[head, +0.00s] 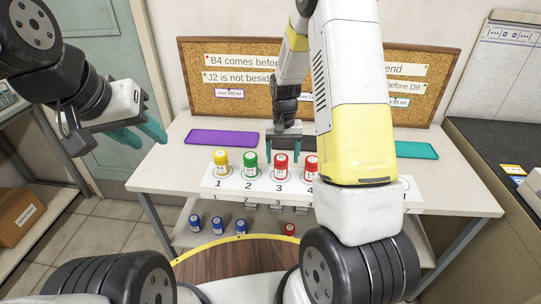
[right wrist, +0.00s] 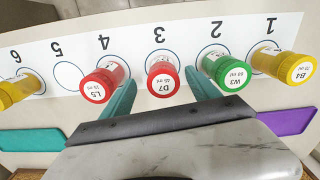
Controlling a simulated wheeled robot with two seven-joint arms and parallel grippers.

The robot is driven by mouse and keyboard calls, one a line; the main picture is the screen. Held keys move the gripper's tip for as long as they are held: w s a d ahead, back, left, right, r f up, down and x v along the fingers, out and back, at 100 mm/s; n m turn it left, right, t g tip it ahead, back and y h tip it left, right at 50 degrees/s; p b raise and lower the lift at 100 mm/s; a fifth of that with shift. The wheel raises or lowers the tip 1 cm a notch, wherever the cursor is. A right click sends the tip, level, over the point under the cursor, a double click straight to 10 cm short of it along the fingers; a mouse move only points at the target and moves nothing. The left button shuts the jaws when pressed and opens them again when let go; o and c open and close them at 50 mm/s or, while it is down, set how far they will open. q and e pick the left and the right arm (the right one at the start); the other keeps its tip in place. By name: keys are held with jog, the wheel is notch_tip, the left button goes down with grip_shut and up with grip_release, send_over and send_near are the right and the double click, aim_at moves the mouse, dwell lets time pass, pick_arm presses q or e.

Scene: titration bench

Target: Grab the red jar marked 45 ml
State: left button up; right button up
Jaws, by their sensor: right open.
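The red jar labelled D7, 45 ml (right wrist: 162,82) stands upright on spot 3 of the white numbered strip; it also shows in the head view (head: 280,167). My right gripper (right wrist: 161,88) is open, with one teal finger on each side of this jar. Whether the fingers touch it I cannot tell. In the head view the right gripper (head: 283,150) is just behind and above the jar. My left gripper (head: 146,138) is open and empty, in the air at the left, well away from the jars.
A green jar W3 (right wrist: 228,73) on spot 2 and a red jar L5 (right wrist: 100,84) on spot 4 stand close beside the right fingers. A yellow jar B4 (right wrist: 298,67) is on spot 1. Spot 5 (right wrist: 68,75) is empty. A purple mat (head: 222,137) lies behind left.

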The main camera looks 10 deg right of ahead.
aim_at(281, 167)
notch_tip(281, 167, down, 6)
jog(key=shift+w+a+r, duration=0.15)
jog(key=shift+r, duration=0.1)
jog(key=c, duration=1.5)
